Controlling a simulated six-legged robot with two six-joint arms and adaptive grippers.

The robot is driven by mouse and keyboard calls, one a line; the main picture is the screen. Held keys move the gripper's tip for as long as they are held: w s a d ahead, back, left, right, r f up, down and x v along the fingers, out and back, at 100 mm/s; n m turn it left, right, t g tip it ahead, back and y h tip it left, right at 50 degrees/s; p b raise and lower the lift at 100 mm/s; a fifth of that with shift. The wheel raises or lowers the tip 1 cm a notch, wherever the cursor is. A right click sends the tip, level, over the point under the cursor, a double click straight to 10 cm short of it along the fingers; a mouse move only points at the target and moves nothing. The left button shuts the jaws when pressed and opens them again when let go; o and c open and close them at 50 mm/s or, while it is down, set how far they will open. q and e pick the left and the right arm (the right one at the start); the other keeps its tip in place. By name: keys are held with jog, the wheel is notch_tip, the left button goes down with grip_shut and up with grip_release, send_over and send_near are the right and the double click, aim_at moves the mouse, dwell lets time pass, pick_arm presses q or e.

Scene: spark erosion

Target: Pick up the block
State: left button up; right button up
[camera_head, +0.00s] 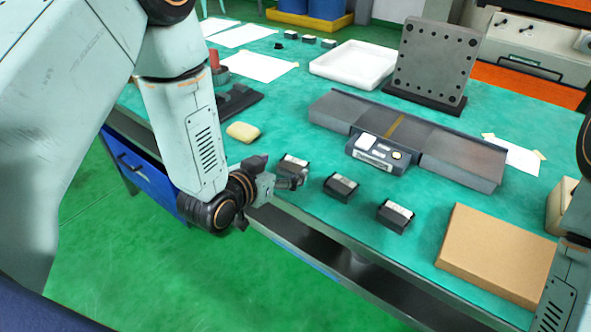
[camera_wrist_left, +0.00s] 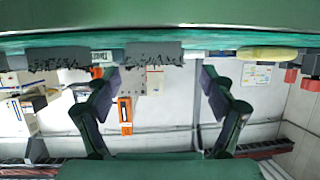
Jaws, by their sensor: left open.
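Three small dark blocks with white labels sit in a row near the table's front edge in the head view: a left block (camera_head: 293,165), a middle block (camera_head: 341,187) and a right block (camera_head: 395,216). My left gripper (camera_head: 290,181) is at the front edge, close in front of the left block and partly covering it. In the wrist view the open, empty fingers of my left gripper (camera_wrist_left: 158,80) stand apart, with a dark block (camera_wrist_left: 153,56) beyond them, between their tips in the picture. Another dark block (camera_wrist_left: 60,58) is to its left. My right gripper is out of view.
A yellow sponge (camera_head: 243,132) lies left of the blocks. A long grey fixture (camera_head: 450,160) with a small device (camera_head: 378,153) stands behind them. A cardboard box (camera_head: 495,250) is at the right. Green tabletop (camera_head: 290,100) is clear between these things.

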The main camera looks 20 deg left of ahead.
aim_at(293, 164)
pick_arm(q)
jog(key=x, duration=0.4)
jog(key=shift+w+d+f+b, duration=0.15)
jog(key=shift+d+f+b, duration=0.05)
jog(key=shift+d+b, duration=0.2)
jog(key=shift+r, duration=0.1)
jog(key=shift+c, duration=0.7)
jog(key=c, duration=0.5)
grip_shut()
